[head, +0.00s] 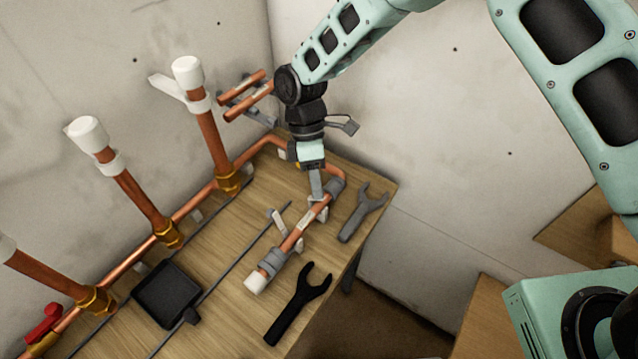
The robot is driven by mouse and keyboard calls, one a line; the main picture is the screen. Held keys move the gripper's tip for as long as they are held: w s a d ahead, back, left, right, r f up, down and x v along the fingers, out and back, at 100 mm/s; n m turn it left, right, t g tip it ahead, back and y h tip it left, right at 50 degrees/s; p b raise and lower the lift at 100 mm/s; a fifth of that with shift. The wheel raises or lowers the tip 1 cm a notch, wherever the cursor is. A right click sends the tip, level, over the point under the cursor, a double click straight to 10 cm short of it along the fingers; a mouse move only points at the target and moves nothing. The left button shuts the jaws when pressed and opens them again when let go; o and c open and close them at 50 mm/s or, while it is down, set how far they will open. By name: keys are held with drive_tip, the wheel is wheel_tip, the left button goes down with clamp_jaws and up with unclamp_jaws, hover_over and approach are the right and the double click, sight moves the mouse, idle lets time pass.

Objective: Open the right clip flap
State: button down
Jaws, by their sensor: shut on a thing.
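A short copper pipe (291,241) lies on the wooden bench, with grey fittings at both ends and a white cap (255,283) on its near end. The left clip flap (277,221) is white and stands up beside the pipe. My gripper (317,197) points down over the pipe's far part, at the right clip (321,213). The fingers are shut on the right clip's flap, which they mostly hide. How far that flap is tilted cannot be told.
Copper risers with white caps (187,71) stand along the left wall pipe. A grey wrench (363,211) lies close right of my gripper, a black wrench (299,303) nearer. A black box (167,294) and a thin rod (236,262) lie left. The bench edge is at right.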

drive_tip(key=shift+w+a, duration=0.1)
drive_tip(key=shift+w, duration=0.05)
idle(0.3)
drive_tip(key=c, duration=1.3)
unclamp_jaws()
drive_tip(key=b+v, duration=0.2)
drive_tip(key=v, duration=0.6)
drive_tip(key=b+v, duration=0.1)
drive_tip(key=v, duration=0.8)
drive_tip(key=shift+w+a+r+b, duration=0.1)
drive_tip(key=shift+w+a+b, duration=0.15)
drive_tip(key=shift+b, duration=0.15)
